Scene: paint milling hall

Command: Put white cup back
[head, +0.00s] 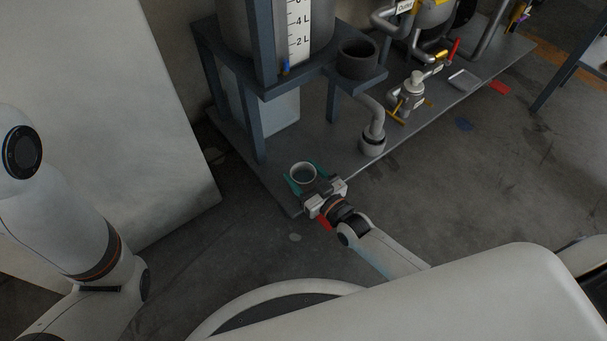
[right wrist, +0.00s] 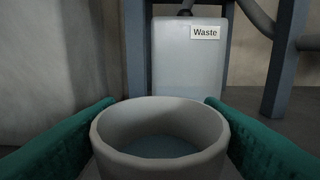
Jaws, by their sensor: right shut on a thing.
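The white cup (head: 303,173) is round and open at the top. It stands upright between the green fingers of my right gripper (head: 306,178), which is shut on it at the near corner of the grey platform. In the right wrist view the cup (right wrist: 160,140) fills the lower middle, with a green finger against each side. Its inside looks bluish-grey; I cannot tell whether that is liquid. I cannot tell whether its base touches the platform. My left arm shows at the left of the head view, but its gripper is out of view.
A white container labelled Waste (right wrist: 187,65) stands behind the cup, under the blue-grey frame (head: 258,130) with the scaled tank (head: 232,40). A dark round holder (head: 358,60), a pipe (head: 374,135) and a yellow-handled valve (head: 410,92) stand to the right. Open floor (head: 470,185) lies right.

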